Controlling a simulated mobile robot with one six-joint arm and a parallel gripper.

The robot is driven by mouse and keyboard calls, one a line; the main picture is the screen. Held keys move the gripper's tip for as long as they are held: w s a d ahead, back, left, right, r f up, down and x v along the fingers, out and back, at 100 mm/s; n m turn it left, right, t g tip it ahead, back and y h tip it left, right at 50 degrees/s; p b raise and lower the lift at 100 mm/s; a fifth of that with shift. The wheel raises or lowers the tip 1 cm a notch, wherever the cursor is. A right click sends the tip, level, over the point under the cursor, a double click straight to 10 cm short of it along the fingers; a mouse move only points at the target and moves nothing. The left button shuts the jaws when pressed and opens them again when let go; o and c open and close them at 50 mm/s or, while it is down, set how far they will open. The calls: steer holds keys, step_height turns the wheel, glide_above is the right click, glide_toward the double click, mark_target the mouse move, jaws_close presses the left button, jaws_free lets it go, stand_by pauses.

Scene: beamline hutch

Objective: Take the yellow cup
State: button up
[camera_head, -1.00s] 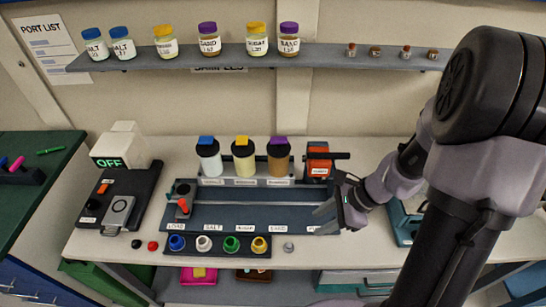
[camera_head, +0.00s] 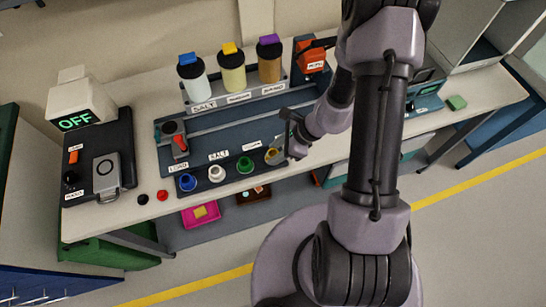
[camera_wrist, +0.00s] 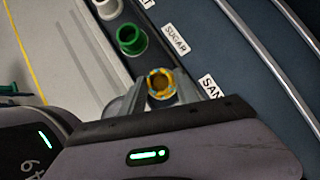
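The yellow cup (camera_head: 271,157) is at the right end of a row of small cups at the table's front edge. In the wrist view the yellow cup (camera_wrist: 161,84) shows its round rim from above, just ahead of my gripper (camera_wrist: 165,90). The fingers stand apart on either side of the cup, with a gap visible. In the head view my gripper (camera_head: 282,148) is at the cup and partly covers it. Contact with the cup cannot be made out.
Beside it stand a green cup (camera_head: 245,165), a white cup (camera_head: 217,173) and a blue cup (camera_head: 187,182). Behind are jars of salt (camera_head: 193,84) and other powders. An orange device (camera_head: 310,58) stands right of them. A scale-like unit reading OFF (camera_head: 82,110) is at left.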

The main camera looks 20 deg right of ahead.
jaws_close()
steer(key=shift+r, duration=0.1)
